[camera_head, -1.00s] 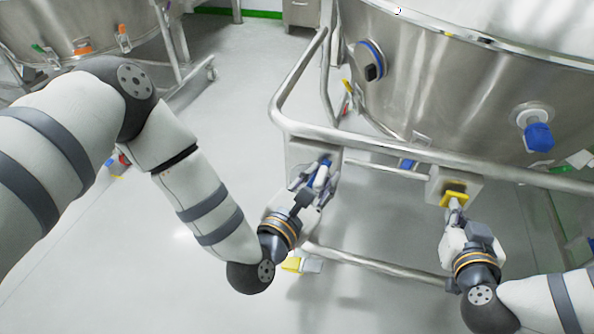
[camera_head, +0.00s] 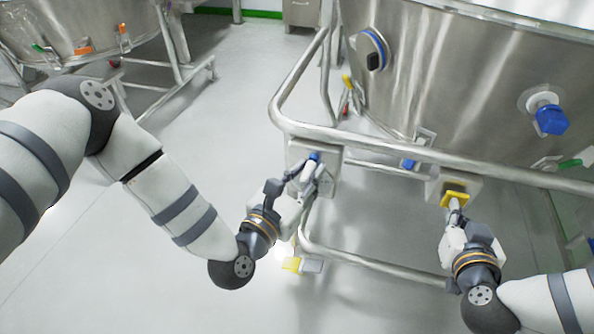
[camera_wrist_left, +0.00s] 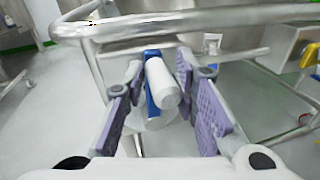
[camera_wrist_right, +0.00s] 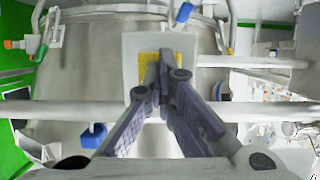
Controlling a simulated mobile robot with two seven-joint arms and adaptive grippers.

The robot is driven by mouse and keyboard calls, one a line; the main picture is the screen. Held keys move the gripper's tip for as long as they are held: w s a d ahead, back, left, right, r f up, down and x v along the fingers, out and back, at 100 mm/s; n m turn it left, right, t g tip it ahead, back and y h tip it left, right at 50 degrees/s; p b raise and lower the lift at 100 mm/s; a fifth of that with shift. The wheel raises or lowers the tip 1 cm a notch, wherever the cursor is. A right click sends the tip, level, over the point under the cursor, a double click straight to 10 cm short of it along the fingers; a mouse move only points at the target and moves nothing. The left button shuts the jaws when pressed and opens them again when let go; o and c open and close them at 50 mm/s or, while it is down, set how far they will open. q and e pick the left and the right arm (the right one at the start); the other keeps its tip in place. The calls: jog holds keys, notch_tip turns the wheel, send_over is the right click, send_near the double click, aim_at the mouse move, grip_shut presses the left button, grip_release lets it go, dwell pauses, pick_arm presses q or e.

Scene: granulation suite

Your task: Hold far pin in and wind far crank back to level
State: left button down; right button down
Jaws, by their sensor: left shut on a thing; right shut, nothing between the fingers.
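The far crank shows a blue arm (camera_head: 314,157) on a grey box (camera_head: 326,170) at the frame's left corner. In the left wrist view its pale round handle (camera_wrist_left: 163,85) lies between my left fingers, beside the blue arm (camera_wrist_left: 151,88). My left gripper (camera_head: 306,180) is shut on that handle. My right gripper (camera_head: 455,205) is shut and empty, its tips against the yellow pin plate (camera_head: 453,197) on a second grey box (camera_head: 470,187). In the right wrist view the fingertips cover the middle of the yellow plate (camera_wrist_right: 150,58), so the pin is hidden.
The steel vessel (camera_head: 450,85) stands behind the tubular rail (camera_head: 400,152), with a blue-capped outlet (camera_head: 550,119) and a blue-ringed port (camera_head: 371,50). A yellow pedal (camera_head: 291,264) lies low by the frame. Open floor (camera_head: 120,240) lies left; another vessel (camera_head: 60,35) stands back left.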

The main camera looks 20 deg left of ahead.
pick_arm(q)
jog(key=shift+w+a+r, duration=0.1)
jog(key=shift+a+r, duration=0.15)
jog(key=shift+r, duration=0.05)
pick_arm(e)
jog(key=shift+w+r, duration=0.1)
jog(key=shift+r, duration=0.05)
dwell(0.6)
dwell(0.6)
pick_arm(q)
jog(key=shift+d+f, duration=0.1)
jog(key=shift+f, duration=0.05)
pick_arm(e)
jog(key=s, duration=0.8)
jog(key=shift+s, duration=0.1)
pick_arm(q)
jog(key=c, duration=1.3)
grip_release()
jog(key=shift+f, duration=0.1)
